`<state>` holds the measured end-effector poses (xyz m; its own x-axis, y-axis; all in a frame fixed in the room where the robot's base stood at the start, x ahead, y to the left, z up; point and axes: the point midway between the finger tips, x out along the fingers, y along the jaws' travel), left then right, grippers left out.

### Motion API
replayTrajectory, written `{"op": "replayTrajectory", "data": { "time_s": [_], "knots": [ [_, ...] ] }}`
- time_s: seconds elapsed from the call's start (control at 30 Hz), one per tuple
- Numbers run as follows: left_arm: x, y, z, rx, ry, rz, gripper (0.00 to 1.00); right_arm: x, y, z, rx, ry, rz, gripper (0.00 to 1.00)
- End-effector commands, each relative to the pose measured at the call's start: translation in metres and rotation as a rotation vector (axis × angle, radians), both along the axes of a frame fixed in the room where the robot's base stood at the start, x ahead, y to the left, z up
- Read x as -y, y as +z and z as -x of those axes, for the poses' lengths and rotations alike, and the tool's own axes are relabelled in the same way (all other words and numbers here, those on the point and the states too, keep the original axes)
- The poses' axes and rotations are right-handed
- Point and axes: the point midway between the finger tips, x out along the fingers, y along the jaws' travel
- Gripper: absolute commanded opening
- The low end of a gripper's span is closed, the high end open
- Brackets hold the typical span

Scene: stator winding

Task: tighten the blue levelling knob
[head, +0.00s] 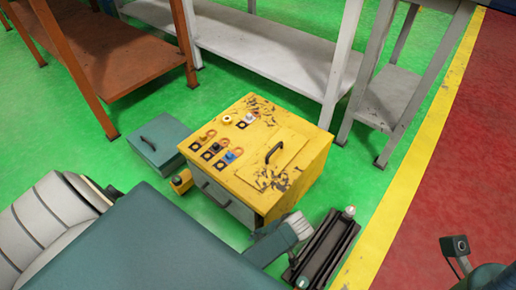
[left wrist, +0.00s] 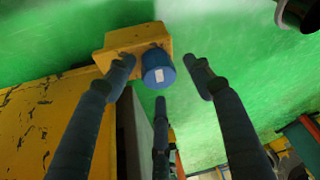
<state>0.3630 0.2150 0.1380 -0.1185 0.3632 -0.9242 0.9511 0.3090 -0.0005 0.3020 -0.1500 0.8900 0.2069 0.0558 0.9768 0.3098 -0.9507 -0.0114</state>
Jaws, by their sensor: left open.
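The blue levelling knob (left wrist: 158,66) is a short round cylinder with a white mark on its face. It sits on a yellow bracket (left wrist: 150,38) in the left wrist view. My left gripper (left wrist: 162,84) is open, with fingers to the left of, right of and below the knob in the picture. The left fingertip overlaps the bracket's edge; whether any finger touches the knob I cannot tell. In the head view a small yellow block (head: 180,182) shows beside the yellow cabinet (head: 290,115), but I cannot make out the knob there. Neither gripper's fingers show clearly in the head view.
The cabinet top carries several small coloured fittings and a black handle (head: 274,152). A teal box (head: 158,138) stands on the green floor left of the cabinet. White shelving (head: 270,55) and an orange bench (head: 100,50) stand behind.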

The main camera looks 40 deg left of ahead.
Motion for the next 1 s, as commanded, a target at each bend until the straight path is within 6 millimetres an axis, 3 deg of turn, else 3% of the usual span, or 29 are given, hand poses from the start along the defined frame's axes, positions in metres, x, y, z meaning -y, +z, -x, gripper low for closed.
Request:
{"op": "replayTrajectory", "data": {
  "time_s": [0.3,0.53,1.0],
  "knots": [
    [0.0006,-0.0004,0.0003,0.0,0.0,0.0,0.53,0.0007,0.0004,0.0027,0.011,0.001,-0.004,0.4],
    [-0.0001,-0.0005,0.001,-0.002,0.001,-0.001,0.09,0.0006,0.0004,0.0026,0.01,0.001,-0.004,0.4],
    [-0.003,0.0013,0.0045,-0.01,-0.047,-0.008,0.09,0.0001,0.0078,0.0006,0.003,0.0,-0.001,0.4]
  ]
}}
